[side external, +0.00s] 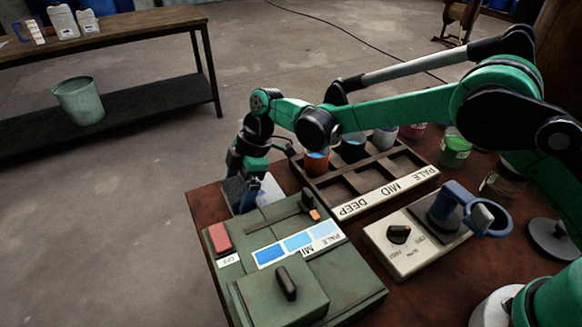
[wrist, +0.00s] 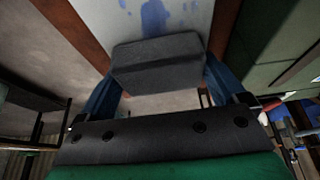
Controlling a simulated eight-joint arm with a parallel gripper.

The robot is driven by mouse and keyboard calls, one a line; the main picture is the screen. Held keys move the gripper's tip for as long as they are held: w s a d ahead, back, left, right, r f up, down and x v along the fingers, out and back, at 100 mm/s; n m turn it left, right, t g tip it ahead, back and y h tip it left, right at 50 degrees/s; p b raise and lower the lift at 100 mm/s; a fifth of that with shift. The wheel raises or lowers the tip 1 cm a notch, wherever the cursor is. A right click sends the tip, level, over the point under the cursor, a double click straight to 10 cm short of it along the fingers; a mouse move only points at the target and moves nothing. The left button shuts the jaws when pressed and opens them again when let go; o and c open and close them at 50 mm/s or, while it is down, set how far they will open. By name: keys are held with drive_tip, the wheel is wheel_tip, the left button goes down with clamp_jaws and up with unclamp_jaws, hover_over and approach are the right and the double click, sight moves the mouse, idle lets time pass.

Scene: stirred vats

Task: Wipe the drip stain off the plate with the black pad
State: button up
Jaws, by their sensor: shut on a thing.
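My gripper (side external: 242,172) is shut on the black pad (wrist: 158,62). In the wrist view, the pad sits between the two blue fingers, its broad face showing. In the wrist view, the plate (wrist: 190,14) carries the blue drip stain (wrist: 154,16), blotches just past the pad's upper edge. I cannot tell whether the pad touches the plate.
The green machine (side external: 335,270) with a red switch (side external: 220,238) and upright lever (side external: 307,199) stands close to the gripper. A compartmented wooden rack (side external: 345,210) holds several paint jars behind it. A beige control box (side external: 405,258) is at right. Bare table shows between them.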

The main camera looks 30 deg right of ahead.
sight(269, 189)
drive_tip(key=shift+d, duration=3.5)
wheel_tip(269, 189, up, 8)
drive_tip(key=shift+a, duration=0.2)
